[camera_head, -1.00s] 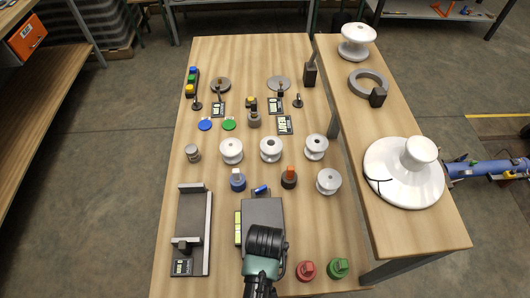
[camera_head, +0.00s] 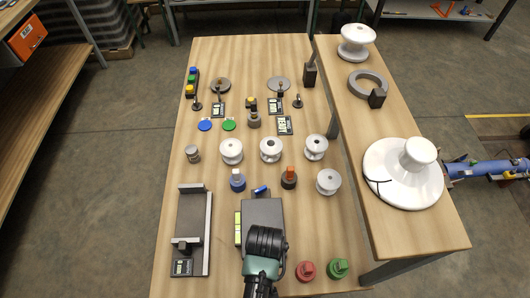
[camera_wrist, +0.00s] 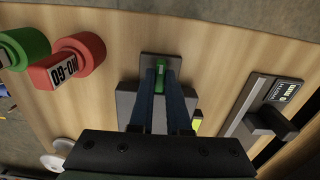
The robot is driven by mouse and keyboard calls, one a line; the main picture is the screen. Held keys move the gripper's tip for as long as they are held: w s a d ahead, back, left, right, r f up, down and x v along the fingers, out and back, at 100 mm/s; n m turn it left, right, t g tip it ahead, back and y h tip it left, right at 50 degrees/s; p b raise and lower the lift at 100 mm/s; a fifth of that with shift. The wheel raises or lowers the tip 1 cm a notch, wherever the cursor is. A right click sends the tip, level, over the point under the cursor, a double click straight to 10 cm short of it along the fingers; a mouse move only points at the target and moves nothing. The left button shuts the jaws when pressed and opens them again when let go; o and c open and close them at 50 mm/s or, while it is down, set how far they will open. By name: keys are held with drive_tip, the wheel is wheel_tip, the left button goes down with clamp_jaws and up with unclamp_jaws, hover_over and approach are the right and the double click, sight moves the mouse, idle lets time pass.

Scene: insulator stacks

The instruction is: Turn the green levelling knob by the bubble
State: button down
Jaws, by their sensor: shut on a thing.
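The green levelling knob (camera_wrist: 160,76) shows as a small green piece between my fingertips in the wrist view. My gripper (camera_wrist: 161,84) is shut on it, with one dark finger on each side. The knob sits at the edge of a dark grey plate (camera_wrist: 126,104). In the head view, my gripper and wrist cover the near end of this plate (camera_head: 262,212) and hide the knob. A yellow-green bubble vial (camera_head: 238,228) lies along the plate's left edge; part of it shows in the wrist view (camera_wrist: 196,122). The bubble itself is too small to read.
A red knob-shaped piece (camera_head: 306,271) and a green one (camera_head: 338,268) stand right of my gripper. A dark fixture with a pale rail (camera_head: 192,230) lies to the left. White insulators (camera_head: 271,149), a blue-based piece (camera_head: 237,181) and a dark one with an orange top (camera_head: 289,178) stand beyond.

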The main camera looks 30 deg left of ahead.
drive_tip(key=shift+r, duration=0.1)
drive_tip(key=n+p, duration=0.3)
drive_tip(key=n, duration=0.1)
drive_tip(key=n+p, duration=0.2)
drive_tip(key=n, duration=0.3)
drive_tip(key=shift+n, duration=0.3)
drive_tip(key=shift+a, duration=0.1)
idle(0.3)
drive_tip(key=c, duration=0.9)
unclamp_jaws()
